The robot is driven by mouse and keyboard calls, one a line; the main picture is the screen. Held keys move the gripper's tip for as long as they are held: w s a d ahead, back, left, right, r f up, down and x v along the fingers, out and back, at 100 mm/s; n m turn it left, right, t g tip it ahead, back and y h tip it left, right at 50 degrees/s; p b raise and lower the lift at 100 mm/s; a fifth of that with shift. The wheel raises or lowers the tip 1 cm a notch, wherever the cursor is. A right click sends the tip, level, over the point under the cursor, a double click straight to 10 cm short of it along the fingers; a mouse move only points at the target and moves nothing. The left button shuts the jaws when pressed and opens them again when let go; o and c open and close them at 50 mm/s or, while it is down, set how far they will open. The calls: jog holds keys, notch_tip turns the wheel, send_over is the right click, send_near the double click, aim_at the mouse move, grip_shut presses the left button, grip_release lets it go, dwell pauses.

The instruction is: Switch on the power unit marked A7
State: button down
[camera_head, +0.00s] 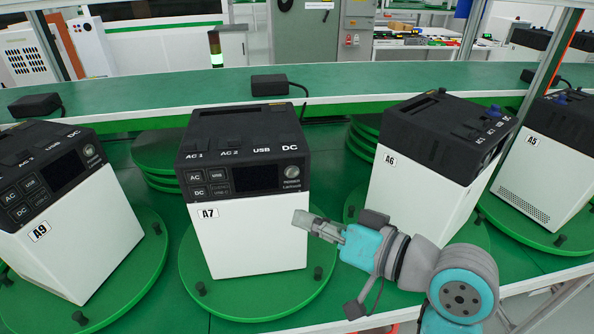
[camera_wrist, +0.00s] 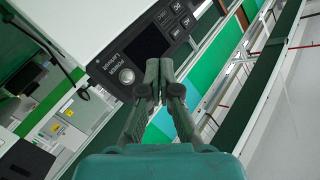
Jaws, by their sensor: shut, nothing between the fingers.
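The power unit marked A7 (camera_head: 245,230) is a white box with a black top part, upright on a green turntable (camera_head: 196,270). Its front panel has a dark display (camera_head: 256,177), several small buttons at the left and a round silver power button (camera_head: 291,171) at the right. My gripper (camera_head: 300,218) is shut and empty, in front of the right part of the unit's white face, below the power button. In the wrist view a unit's panel with a dark display (camera_wrist: 147,44) and round power button (camera_wrist: 127,76) lies beyond the shut fingers (camera_wrist: 160,68); its label is out of view.
Unit A9 (camera_head: 75,250) stands at the left, turned, on its own turntable. Units A6 (camera_head: 420,185) and A5 (camera_head: 545,170) stand at the right. A raised green shelf (camera_head: 180,88) with black adapters runs behind. My arm covers the space before A6.

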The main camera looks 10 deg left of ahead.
jog(key=shift+w, duration=0.1)
send_near(280, 175)
jog(key=shift+s+a+x, duration=0.1)
jog(key=shift+s+x, duration=0.05)
jog(key=shift+x, duration=0.65)
jog(key=shift+s+a+x, duration=0.1)
jog(key=shift+s+x, duration=0.1)
jog(key=shift+x, duration=0.6)
jog(key=shift+s+a+x, duration=0.1)
jog(key=shift+s+x, duration=0.05)
jog(key=shift+x, duration=0.65)
jog(key=shift+w+d+f, duration=0.1)
jog(key=shift+f, duration=0.05)
jog(key=shift+w, duration=0.3)
jog(key=shift+w+a, duration=0.2)
jog(key=shift+w, duration=0.1)
dwell(0.3)
jog(key=shift+s, duration=0.1)
jog(key=shift+s+d, duration=0.2)
jog(key=shift+s, duration=0.4)
jog(key=shift+s, duration=0.1)
jog(key=shift+s+d, duration=0.25)
jog(key=shift+s, duration=0.55)
jog(key=shift+s+d, duration=0.2)
jog(key=shift+s, duration=0.55)
jog(key=shift+s+d, duration=0.25)
jog(key=shift+s, duration=0.55)
